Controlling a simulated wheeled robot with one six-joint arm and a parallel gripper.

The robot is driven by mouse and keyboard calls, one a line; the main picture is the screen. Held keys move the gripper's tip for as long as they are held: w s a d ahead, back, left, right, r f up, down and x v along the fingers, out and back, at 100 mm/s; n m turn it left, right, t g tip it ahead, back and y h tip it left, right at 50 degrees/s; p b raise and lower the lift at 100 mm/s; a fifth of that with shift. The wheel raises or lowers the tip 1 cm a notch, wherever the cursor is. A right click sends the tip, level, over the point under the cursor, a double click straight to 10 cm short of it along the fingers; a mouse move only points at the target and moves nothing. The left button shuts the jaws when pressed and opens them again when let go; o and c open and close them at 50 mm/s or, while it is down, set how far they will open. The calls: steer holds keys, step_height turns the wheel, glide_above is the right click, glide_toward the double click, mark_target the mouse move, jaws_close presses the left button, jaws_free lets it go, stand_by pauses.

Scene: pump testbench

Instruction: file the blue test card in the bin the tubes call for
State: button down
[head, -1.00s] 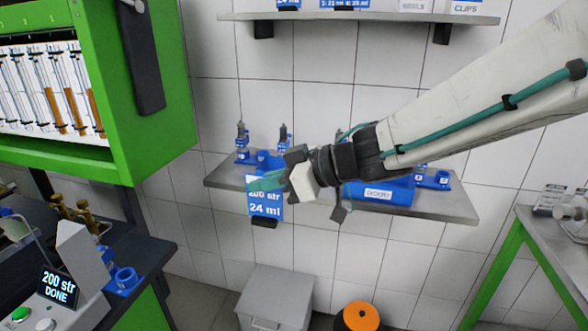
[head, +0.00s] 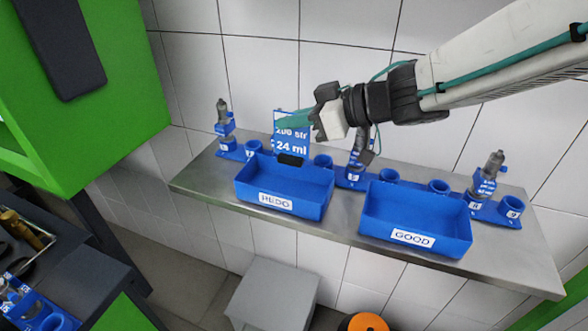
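The blue test card (head: 291,143), with white print reading 200 str and 24 ml, hangs upright from my gripper (head: 296,121). The teal fingers are shut on its upper part. A black piece is at the card's lower edge. The card appears above the back part of the blue bin labelled REDO (head: 275,203); its exact height over it is hard to tell. The blue bin labelled GOOD (head: 413,237) stands to the right. Both bins look empty inside. The tubes are out of view now.
Both bins stand on a grey wall shelf (head: 335,232). Blue holders with dark injectors stand at the left (head: 224,125) and right (head: 487,180), with small blue cups behind the bins. A green cabinet (head: 120,120) is at the left. A grey box (head: 270,290) stands below.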

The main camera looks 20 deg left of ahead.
mark_target(294, 153)
steer(key=shift+w+f, duration=0.1)
steer(key=shift+w, duration=0.15)
steer(key=shift+f, duration=2.9)
steer(key=c, duration=1.6)
jaws_free()
steer(key=v, duration=0.7)
steer(key=shift+d+r, duration=0.2)
steer(key=shift+d, duration=0.1)
